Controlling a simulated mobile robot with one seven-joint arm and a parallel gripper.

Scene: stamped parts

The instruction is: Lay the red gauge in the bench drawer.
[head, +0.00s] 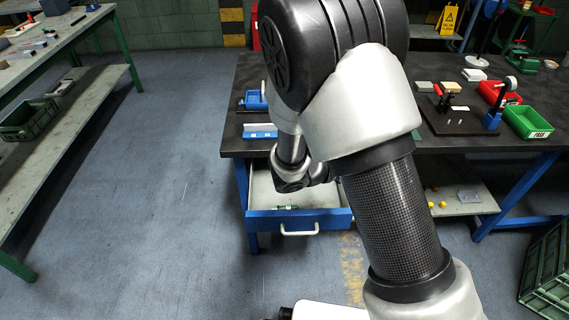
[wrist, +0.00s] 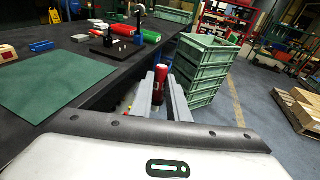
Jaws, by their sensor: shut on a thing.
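The red gauge (wrist: 160,80) shows in the wrist view as a red piece with a dark lower part, upright between the two grey fingers. My gripper (wrist: 160,91) is shut on it. In the head view my own arm hides the gripper and the gauge. The bench drawer (head: 333,219) is pulled out from under the bench's front, with a blue front and a pale handle. A small green item (head: 287,207) lies inside near its front. My forearm hangs over the drawer and hides part of its inside.
The dark bench top (head: 463,142) carries a red bin (head: 497,93), a green bin (head: 528,122) and a black fixture board. Stacked green crates (wrist: 208,68) stand beyond the fingers at the right. Open floor lies left of the drawer.

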